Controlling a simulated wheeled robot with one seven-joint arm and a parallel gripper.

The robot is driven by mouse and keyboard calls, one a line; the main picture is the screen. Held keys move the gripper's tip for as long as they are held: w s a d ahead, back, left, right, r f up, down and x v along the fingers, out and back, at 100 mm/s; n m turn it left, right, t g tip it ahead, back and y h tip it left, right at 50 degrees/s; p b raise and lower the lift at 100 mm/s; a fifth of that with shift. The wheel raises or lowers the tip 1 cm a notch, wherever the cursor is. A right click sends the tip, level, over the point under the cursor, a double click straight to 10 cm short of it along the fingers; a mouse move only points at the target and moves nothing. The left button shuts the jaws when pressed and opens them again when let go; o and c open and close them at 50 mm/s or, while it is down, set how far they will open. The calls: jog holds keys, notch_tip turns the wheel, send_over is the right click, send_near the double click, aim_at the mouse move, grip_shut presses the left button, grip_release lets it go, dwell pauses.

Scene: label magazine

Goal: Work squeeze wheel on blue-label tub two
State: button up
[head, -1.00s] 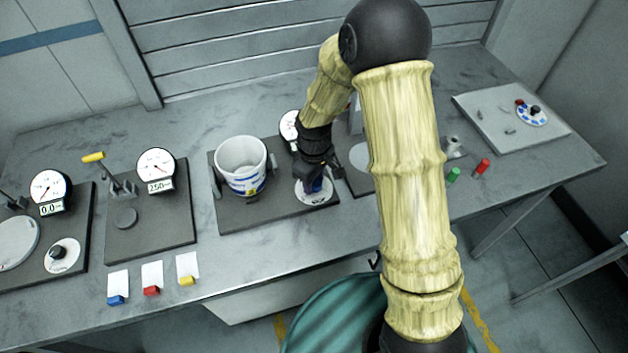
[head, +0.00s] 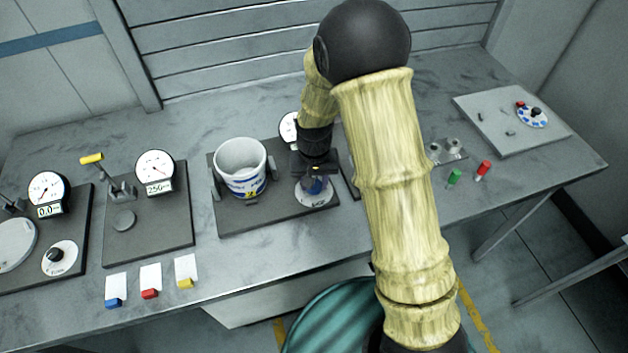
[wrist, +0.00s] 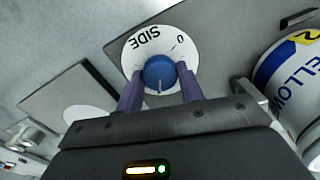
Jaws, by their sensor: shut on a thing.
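The white tub (head: 241,160) with a blue label stands upright on a dark plate, between side pads. In the wrist view its label (wrist: 290,72) shows a yellow patch with a 2 and part of a word reading "ELLOW". To its right is a white dial (head: 313,199), marked "SIDE" and 0 in the wrist view (wrist: 148,42). My gripper (head: 316,176) is above this dial. In the wrist view its two fingers (wrist: 160,78) are shut on the blue squeeze wheel (wrist: 158,71), one on each side. A pale pointer line shows on the wheel.
A gauge (head: 289,129) behind the dial is partly hidden by my arm. Another station with a gauge reading about 250 (head: 154,172) and a yellow-handled lever (head: 92,158) is at left. Coloured blocks with cards lie at the front edge. Green and red pegs (head: 483,170) stand at right.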

aim_at(315, 184)
jog(key=shift+w+m, duration=0.1)
jog(key=shift+m, duration=0.5)
jog(key=o, duration=1)
notch_tip(315, 184, up, 18)
jog(key=shift+f+b, duration=0.25)
jog(key=shift+b, duration=0.4)
jog(key=shift+d, duration=0.1)
jog(key=s+d+f+t, duration=0.1)
jog(key=s+d, duration=0.3)
jog(key=s+d+f, duration=0.2)
jog(key=s+d, duration=0.2)
jog(key=d, duration=0.1)
jog(key=s+d+f+t, duration=0.1)
jog(key=s+d+f, duration=0.1)
jog(key=s+d, duration=0.2)
jog(key=shift+s+d+f+n+t, duration=0.2)
jog(key=shift+s+f+n+t, duration=0.1)
jog(key=shift+s, duration=0.1)
